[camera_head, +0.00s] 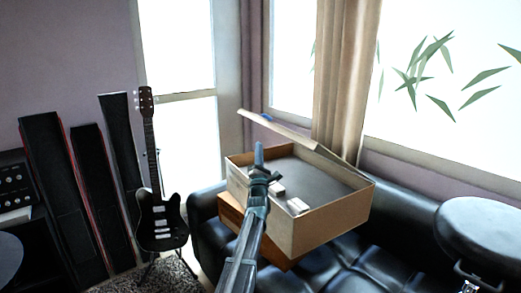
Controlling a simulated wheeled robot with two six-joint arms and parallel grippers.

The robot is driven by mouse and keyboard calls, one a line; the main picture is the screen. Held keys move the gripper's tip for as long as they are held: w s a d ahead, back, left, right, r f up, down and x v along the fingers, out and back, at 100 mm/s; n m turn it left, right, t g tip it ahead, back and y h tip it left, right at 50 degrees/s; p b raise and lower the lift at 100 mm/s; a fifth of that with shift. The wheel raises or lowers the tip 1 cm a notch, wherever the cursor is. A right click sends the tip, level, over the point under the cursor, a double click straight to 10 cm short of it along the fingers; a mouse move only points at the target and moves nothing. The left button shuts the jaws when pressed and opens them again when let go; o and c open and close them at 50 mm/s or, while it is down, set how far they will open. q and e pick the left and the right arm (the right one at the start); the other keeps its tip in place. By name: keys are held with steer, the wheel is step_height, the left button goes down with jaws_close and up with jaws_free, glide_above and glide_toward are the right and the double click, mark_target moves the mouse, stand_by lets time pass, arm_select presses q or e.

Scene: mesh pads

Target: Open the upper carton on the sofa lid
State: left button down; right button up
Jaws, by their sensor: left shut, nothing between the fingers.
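The upper carton (322,222) is a tan box resting on a darker orange-brown box (231,218) on the black sofa (356,262). Its lid (290,133) is raised and tilted along the far side, with a small blue mark near its left end. The inside shows a grey floor and a few small pale blocks (297,205). My left gripper (259,150) is shut and empty, pointing up in front of the carton's open top, its tip below the raised lid. Whether it touches the carton I cannot tell. My right gripper is not visible.
A black guitar (160,218) stands at the left beside tall dark speakers (98,195). A beige curtain (342,80) and windows are behind the carton. A dark round-topped object (485,235) is at the right edge.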

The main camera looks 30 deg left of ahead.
arm_select(q)
steer(key=w+a+r+p, duration=0.1)
steer(key=w+r+p, duration=0.5)
steer(key=w+r, duration=0.1)
steer(key=shift+a+r+p, duration=0.15)
steer(key=shift+a+p, duration=0.2)
steer(key=shift+w+r, duration=0.1)
